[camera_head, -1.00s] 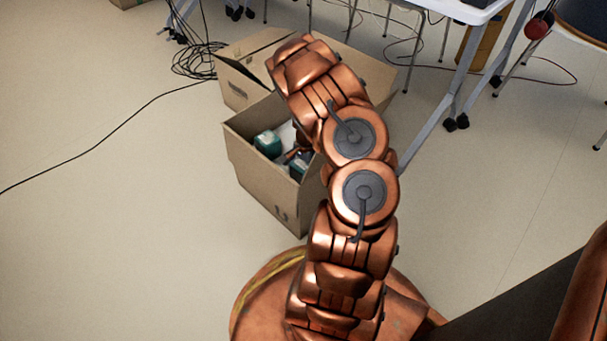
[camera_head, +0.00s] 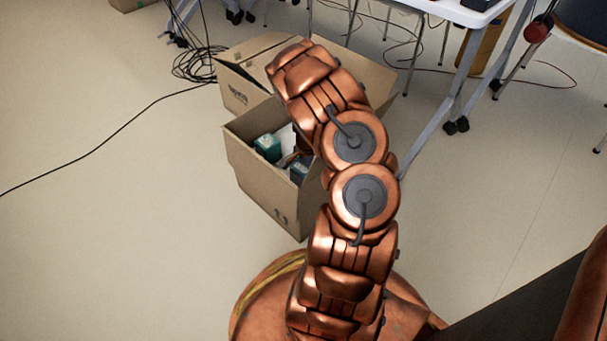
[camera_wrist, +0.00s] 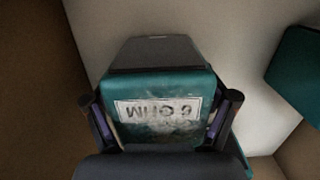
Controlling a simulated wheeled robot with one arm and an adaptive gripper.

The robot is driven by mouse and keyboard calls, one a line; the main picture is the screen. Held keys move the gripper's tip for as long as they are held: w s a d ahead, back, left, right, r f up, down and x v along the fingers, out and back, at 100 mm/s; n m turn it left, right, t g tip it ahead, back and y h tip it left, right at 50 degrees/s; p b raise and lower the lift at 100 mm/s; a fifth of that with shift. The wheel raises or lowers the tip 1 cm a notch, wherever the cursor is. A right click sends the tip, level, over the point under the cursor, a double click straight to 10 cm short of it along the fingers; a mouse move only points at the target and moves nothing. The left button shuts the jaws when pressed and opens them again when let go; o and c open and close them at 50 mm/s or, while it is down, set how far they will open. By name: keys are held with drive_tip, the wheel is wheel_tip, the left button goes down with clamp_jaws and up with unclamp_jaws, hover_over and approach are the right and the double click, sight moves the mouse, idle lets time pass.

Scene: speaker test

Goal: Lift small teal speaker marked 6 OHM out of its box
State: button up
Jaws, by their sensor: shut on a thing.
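The small teal speaker (camera_wrist: 165,88) fills the middle of the wrist view. Its white label reads 6 OHM upside down, and its far end is dark grey. My gripper (camera_wrist: 160,115) is shut on it, with one finger against each side. In the head view the open cardboard box (camera_head: 255,185) stands on the floor, with my arm across its right side. A teal object (camera_head: 268,147) and another teal object (camera_head: 299,170) show inside it. My gripper is hidden behind my arm in the head view. I cannot tell how high the speaker is held.
Another teal thing (camera_wrist: 298,75) lies at the right of the wrist view. A table leg (camera_head: 440,120) and black cables (camera_head: 195,65) are nearby.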

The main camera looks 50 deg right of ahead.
drive_tip(key=shift+c, duration=1)
wheel_tip(320, 180, up, 10)
drive_tip(key=p, duration=0.4)
drive_tip(key=shift+c, duration=0.3)
